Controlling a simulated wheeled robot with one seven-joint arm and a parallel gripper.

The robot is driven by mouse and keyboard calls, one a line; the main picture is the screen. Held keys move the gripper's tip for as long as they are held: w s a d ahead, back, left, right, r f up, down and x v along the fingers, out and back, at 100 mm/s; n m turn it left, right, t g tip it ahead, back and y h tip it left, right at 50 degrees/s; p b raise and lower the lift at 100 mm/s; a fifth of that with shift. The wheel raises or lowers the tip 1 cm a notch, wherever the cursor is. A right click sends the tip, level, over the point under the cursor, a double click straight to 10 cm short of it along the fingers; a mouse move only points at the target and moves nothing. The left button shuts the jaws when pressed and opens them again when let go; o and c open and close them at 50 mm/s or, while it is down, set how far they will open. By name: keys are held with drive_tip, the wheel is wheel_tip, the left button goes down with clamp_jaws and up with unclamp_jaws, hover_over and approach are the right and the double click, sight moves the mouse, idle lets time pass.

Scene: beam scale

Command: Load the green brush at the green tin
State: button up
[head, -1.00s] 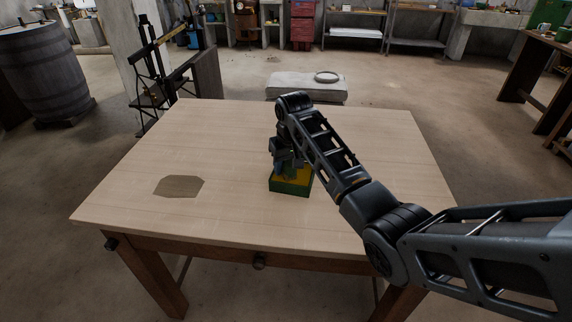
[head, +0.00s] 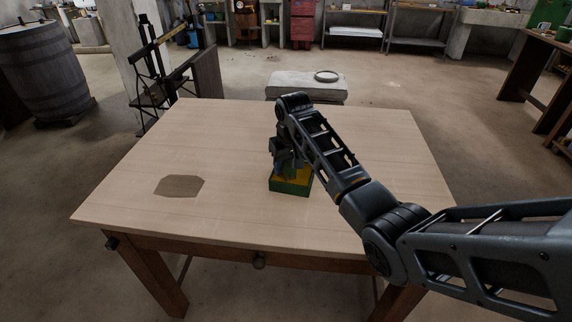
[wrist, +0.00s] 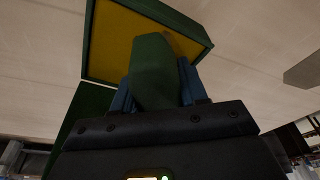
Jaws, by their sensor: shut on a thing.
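The green tin (head: 291,188) stands on the wooden table, right of its middle. It is a square green box with yellow inside, and it also shows in the wrist view (wrist: 197,27). My gripper (head: 287,163) is over the tin and hides part of it. In the wrist view my gripper's blue fingers (wrist: 157,82) are shut on the green brush (wrist: 152,72). The brush points toward the yellow inside of the tin. Its far end overlaps the yellow, and I cannot tell whether it touches.
The table (head: 230,140) is otherwise clear, except for a flat brown angular patch (head: 180,186) at the left. Another green surface (wrist: 85,112) shows at the left of the wrist view; I cannot tell what it is. A barrel (head: 45,70) stands far left on the floor.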

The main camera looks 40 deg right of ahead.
drive_tip(key=shift+s+a+f, duration=0.1)
drive_tip(key=shift+s+f, duration=0.05)
drive_tip(key=shift+f, duration=0.15)
drive_tip(key=p+v, duration=0.2)
drive_tip(key=w+p+v, duration=0.1)
drive_tip(key=p+v, duration=0.2)
drive_tip(key=shift+w+d+r, duration=0.15)
drive_tip(key=shift+d, duration=0.15)
drive_tip(key=shift+w+v, duration=0.25)
drive_tip(key=shift+v, duration=0.85)
drive_tip(key=shift+d, duration=0.1)
drive_tip(key=shift+s, duration=0.1)
